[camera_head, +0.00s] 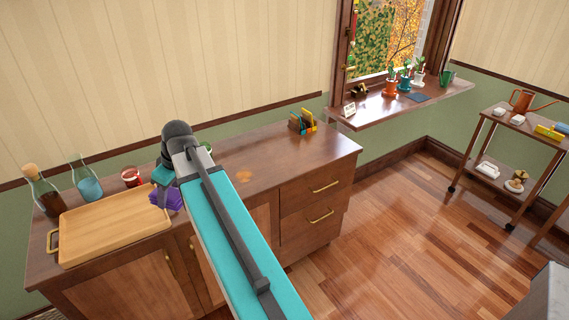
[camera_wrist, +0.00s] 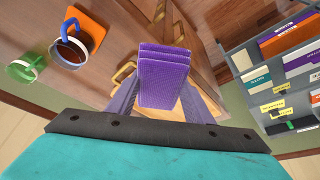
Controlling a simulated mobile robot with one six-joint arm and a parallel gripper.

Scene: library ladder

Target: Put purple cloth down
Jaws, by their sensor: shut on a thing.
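The purple cloth (camera_head: 172,200) shows in the head view beside the right edge of the wooden tray, partly hidden by my arm. In the wrist view the folded purple cloth (camera_wrist: 164,75) sits between the two fingers of my gripper (camera_wrist: 163,98), which is shut on it. In the head view my gripper (camera_head: 162,190) is mostly hidden behind my own wrist, over the wooden cabinet top. I cannot tell whether the cloth touches the cabinet top or the tray.
A wooden tray (camera_head: 118,226) lies on the cabinet (camera_head: 288,150), with bottles (camera_head: 43,190) and a red jar (camera_head: 131,177) behind. The cabinet's right part is mostly clear.

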